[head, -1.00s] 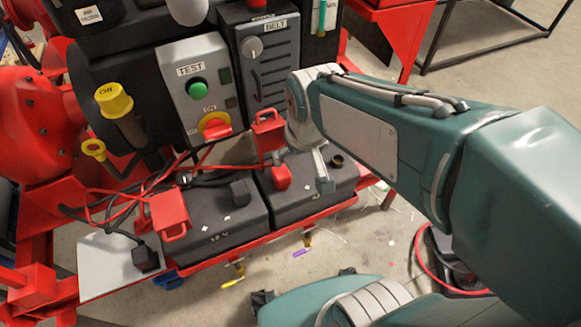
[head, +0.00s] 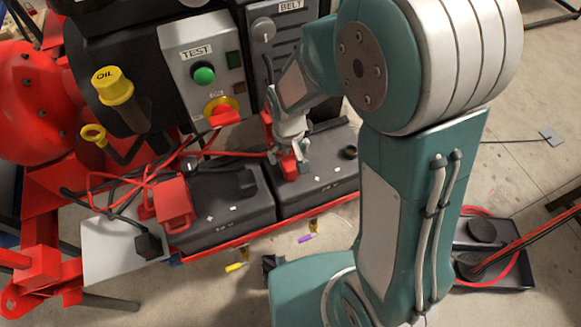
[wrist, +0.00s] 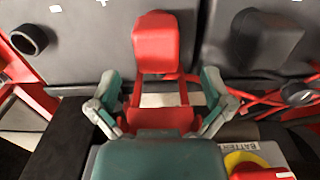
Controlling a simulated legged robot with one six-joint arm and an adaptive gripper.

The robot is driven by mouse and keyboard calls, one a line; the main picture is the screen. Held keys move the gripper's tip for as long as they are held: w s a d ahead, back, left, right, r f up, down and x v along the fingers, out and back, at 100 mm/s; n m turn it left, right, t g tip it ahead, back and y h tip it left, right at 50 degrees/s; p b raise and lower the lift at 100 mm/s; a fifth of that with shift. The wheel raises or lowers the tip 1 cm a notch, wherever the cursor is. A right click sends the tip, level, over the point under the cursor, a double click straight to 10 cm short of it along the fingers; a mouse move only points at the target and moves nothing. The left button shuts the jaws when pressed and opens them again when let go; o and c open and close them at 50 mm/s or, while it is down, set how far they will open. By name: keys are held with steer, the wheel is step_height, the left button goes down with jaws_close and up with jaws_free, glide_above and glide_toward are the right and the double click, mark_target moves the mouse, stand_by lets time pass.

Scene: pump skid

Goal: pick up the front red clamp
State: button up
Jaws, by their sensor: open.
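One red clamp (head: 290,166) stands at the right-hand battery, partly hidden by my gripper. In the wrist view this clamp (wrist: 157,45) has a solid red head and two thin red bars running back toward my gripper. My gripper (head: 288,150) is over it, and its open fingers (wrist: 159,84) lie on either side of the bars, with gaps visible on both sides. A second red clamp (head: 172,202) rests on the left battery, nearer the robot's body. The pictures do not settle which clamp is the front one.
Two black batteries (head: 235,215) sit in a red tray. Red and black cables (head: 125,185) tangle at left. The grey TEST panel (head: 198,75) with green button and red-yellow switch (head: 222,112) stands close behind.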

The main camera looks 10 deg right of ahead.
mark_target(290, 162)
step_height(290, 162, down, 6)
steer(key=shift+s+d+r, duration=0.1)
steer(key=shift+d, duration=0.05)
steer(key=c, duration=1.4)
